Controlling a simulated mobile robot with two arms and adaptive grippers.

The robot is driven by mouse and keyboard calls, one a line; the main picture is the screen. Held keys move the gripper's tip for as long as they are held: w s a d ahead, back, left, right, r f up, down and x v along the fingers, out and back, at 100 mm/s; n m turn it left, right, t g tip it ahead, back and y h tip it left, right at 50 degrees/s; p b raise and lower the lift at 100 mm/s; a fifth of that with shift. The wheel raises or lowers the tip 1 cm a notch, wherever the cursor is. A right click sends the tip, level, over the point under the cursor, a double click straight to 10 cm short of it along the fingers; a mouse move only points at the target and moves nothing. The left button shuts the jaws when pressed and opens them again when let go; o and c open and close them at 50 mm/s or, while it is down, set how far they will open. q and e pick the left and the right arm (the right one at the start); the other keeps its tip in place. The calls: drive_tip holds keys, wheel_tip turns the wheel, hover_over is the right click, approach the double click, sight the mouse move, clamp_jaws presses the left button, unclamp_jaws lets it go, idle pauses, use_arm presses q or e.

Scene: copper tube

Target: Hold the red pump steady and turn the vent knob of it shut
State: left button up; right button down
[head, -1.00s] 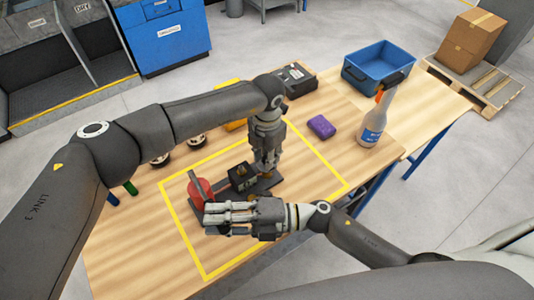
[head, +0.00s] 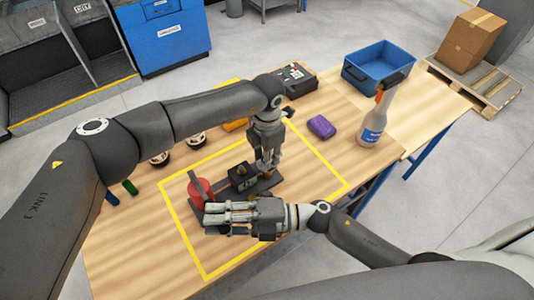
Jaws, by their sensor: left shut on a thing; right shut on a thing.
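The red pump (head: 200,190) has a round red body at its left end, a black block (head: 242,177) in the middle and a dark base plate (head: 271,186). It lies on the table inside the yellow outline. My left gripper (head: 267,169) points down at the pump's right end. It is shut on the vent knob, a small brass-coloured part that its fingers mostly hide. My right gripper (head: 206,217) reaches in from the right along the near side. It is shut on the pump, and its fingers cover part of the pump's near side.
A spray bottle (head: 372,123), a purple block (head: 321,127) and a blue bin (head: 378,66) stand to the right and back right. A dark case (head: 296,78) lies behind my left gripper. Table room (head: 130,235) is clear at the front left.

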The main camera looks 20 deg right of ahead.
use_arm(q)
drive_tip(key=o, duration=1.1)
drive_tip(key=shift+r, duration=0.1)
wheel_tip(320, 180, up, 12)
drive_tip(key=shift+f, duration=0.1)
use_arm(e)
drive_tip(key=c, duration=1.2)
unclamp_jaws()
drive_tip(key=shift+c, duration=0.2)
